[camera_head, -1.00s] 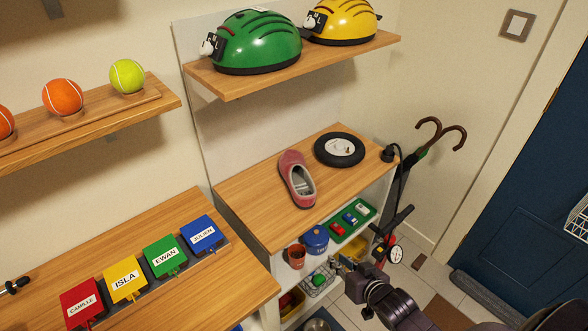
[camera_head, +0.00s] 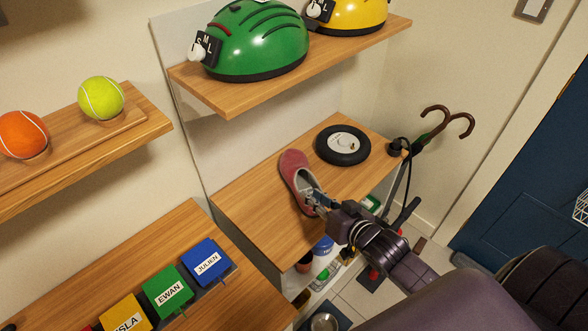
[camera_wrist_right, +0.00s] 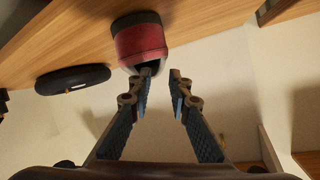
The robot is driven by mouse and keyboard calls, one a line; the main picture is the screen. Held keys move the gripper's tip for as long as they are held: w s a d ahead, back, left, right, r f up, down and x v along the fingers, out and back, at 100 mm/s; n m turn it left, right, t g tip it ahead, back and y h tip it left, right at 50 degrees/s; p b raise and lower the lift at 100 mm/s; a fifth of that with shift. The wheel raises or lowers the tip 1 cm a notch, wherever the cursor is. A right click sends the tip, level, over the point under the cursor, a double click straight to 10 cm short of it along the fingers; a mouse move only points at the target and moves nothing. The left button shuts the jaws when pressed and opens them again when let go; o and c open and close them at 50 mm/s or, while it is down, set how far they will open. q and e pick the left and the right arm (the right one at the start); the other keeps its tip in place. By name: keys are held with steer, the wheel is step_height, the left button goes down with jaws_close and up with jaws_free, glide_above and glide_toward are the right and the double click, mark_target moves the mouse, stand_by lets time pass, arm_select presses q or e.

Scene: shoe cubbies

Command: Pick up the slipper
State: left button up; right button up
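The pink-red slipper (camera_head: 294,168) lies on the wooden shelf top (camera_head: 250,205), its near end partly hidden behind my right gripper (camera_head: 315,202). In the right wrist view the slipper (camera_wrist_right: 140,40) is just ahead of the fingertips, mostly in line with the left finger. My right gripper (camera_wrist_right: 161,75) is open, with a gap between its blue-padded fingers and nothing held. I cannot tell whether a fingertip touches the slipper. My left gripper is not in view.
A small black wheel (camera_head: 343,145) lies beside the slipper; it also shows in the right wrist view (camera_wrist_right: 72,79). A shelf with a green helmet (camera_head: 256,42) and a yellow helmet (camera_head: 346,14) hangs above. Umbrellas (camera_head: 435,122) stand at the right.

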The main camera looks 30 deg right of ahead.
mark_target(300, 185)
steer(key=shift+x, duration=1.4)
steer(key=p+x, duration=0.1)
steer(key=x, duration=0.4)
jaws_close()
